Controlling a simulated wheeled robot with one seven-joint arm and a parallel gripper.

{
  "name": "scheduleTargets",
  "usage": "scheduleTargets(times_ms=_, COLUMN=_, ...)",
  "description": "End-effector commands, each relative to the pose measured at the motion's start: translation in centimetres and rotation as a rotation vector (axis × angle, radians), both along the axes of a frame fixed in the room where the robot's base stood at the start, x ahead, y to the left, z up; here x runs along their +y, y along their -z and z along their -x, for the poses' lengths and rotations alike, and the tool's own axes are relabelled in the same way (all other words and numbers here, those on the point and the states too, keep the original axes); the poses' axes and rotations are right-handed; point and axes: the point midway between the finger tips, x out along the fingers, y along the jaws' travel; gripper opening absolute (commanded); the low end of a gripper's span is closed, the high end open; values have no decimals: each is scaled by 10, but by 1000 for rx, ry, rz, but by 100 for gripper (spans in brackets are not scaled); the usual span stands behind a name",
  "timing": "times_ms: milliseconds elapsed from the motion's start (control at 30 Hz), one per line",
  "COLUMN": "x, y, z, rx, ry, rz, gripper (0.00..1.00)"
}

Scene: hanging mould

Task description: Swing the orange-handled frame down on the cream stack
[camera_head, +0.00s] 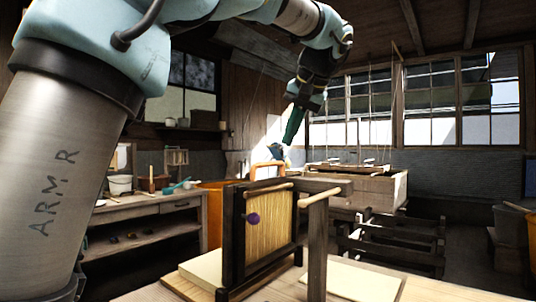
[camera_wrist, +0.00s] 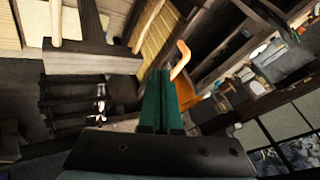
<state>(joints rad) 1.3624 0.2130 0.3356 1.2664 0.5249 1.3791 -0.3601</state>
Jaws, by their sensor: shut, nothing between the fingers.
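The frame is a dark wooden border around a tan slatted screen (camera_head: 275,222) with a purple knob (camera_head: 253,218). It stands upright on the bench in the head view. Its orange handle (camera_head: 268,166) shows as a loop at the top, and a curved orange handle (camera_wrist: 181,60) shows just past the fingertips in the wrist view. A cream stack (camera_head: 205,268) lies at the foot of the frame on its left, partly hidden by it. My gripper (camera_head: 287,143) has green fingers, shut and empty, above the frame and apart from it. The fingers also show in the wrist view (camera_wrist: 163,75).
A dark post (camera_head: 318,250) with a pale rod stands right of the frame. A flat cream sheet (camera_head: 350,281) lies on the bench to its right. A shelf bench (camera_head: 150,207) stands back left, a wooden vat (camera_head: 375,188) behind. Open air surrounds my gripper.

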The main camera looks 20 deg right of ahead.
Motion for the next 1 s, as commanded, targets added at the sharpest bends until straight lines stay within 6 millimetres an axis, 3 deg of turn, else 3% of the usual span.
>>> scheduleTargets(times_ms=500, x=5, y=75, z=-58, rx=2, ry=-3, rz=-4, gripper=0)
scheduleTargets(times_ms=700, x=24, y=73, z=-79, rx=1, ry=-2, rz=0, gripper=0)
scheduleTargets(times_ms=1000, x=32, y=74, z=-88, rx=1, ry=0, rz=0, gripper=0)
